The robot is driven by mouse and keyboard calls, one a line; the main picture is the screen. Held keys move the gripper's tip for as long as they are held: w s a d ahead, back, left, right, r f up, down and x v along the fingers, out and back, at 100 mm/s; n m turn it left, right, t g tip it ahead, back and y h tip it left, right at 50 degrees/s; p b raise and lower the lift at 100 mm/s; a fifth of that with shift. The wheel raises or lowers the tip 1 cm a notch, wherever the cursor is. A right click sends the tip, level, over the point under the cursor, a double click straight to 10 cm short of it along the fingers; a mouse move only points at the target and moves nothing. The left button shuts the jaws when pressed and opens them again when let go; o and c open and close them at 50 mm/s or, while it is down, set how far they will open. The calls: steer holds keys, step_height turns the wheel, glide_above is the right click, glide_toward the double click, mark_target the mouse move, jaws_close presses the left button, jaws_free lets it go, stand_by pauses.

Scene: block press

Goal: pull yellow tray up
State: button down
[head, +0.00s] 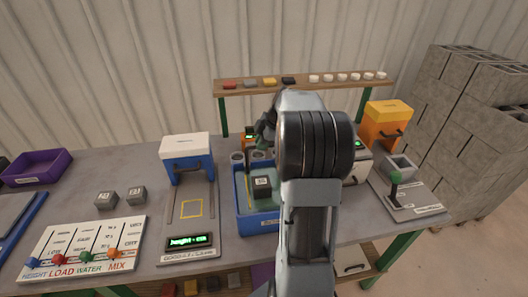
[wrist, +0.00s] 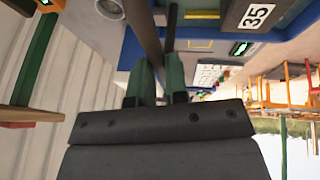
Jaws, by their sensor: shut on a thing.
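My gripper (wrist: 160,68) has its green fingers closed around a thin dark upright bar (wrist: 148,30) in the wrist view. In the head view my gripper (head: 264,138) is partly hidden by my arm, above the back of a blue tub (head: 259,223). A grey block (head: 262,187) with a white label is in the tub; its label reads 35 in the wrist view (wrist: 256,15). A narrow yellow strip (wrist: 201,15) shows near the block. I see no more of the yellow tray clearly, and cannot tell whether the bar belongs to it.
A blue-and-white press (head: 187,158) stands left of the tub, and an orange machine (head: 387,125) stands right. Two grey blocks (head: 121,197) and a lever panel (head: 85,250) lie at left. A wooden shelf (head: 300,86) runs behind. Bare table shows at left.

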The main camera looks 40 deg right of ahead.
steer(key=shift+r, duration=0.55)
steer(key=c, duration=1.3)
jaws_free()
steer(key=shift+s+a, duration=0.1)
steer(key=shift+s, duration=0.05)
steer(key=shift+o, duration=0.9)
steer(key=b+v, duration=0.1)
steer(key=v, duration=1.2)
steer(key=shift+s+r, duration=0.15)
steer(key=shift+r, duration=0.2)
